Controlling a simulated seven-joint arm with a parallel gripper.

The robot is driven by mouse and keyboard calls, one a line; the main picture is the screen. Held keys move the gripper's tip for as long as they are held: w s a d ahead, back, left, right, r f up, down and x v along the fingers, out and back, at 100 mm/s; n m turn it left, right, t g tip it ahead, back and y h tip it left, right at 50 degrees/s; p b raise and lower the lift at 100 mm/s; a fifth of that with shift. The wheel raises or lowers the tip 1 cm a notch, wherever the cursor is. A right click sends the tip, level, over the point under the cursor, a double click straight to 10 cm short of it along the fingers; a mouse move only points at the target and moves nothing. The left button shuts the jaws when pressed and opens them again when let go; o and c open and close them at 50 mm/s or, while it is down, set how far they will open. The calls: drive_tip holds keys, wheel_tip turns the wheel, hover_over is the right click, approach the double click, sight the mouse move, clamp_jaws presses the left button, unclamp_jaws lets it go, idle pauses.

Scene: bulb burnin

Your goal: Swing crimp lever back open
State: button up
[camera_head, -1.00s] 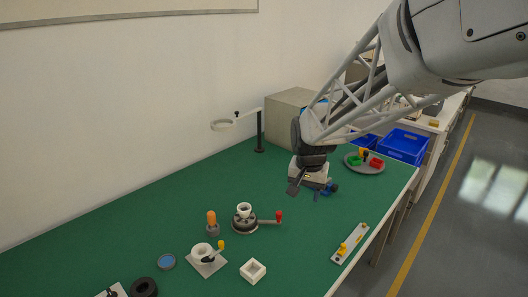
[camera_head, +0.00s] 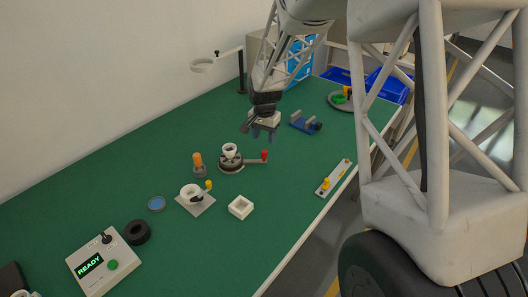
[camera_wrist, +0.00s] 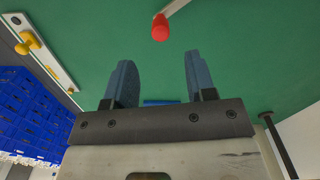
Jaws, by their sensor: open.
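The crimp lever is a thin arm ending in a red knob (camera_head: 264,155). It sticks out to the right from a round dark fixture (camera_head: 232,166) with a white cup (camera_head: 229,150) on top. My gripper (camera_head: 258,132) is open and empty, just behind and above the lever, apart from it. In the wrist view my two blue-grey fingers (camera_wrist: 158,68) are spread wide. The red knob (camera_wrist: 160,28) lies ahead of them there, roughly in line with the gap, and part of the lever arm shows.
An orange-topped post (camera_head: 198,162) and a plate with a white ring and yellow-knobbed lever (camera_head: 195,204) stand close left of the fixture. A white square block (camera_head: 240,207), a rail with yellow knob (camera_head: 333,180) and a blue vise (camera_head: 303,123) are nearby. A box reads READY (camera_head: 103,263).

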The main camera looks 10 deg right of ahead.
sight(264, 151)
drive_tip(key=shift+f, duration=0.25)
drive_tip(key=shift+f, duration=3.75)
clamp_jaws()
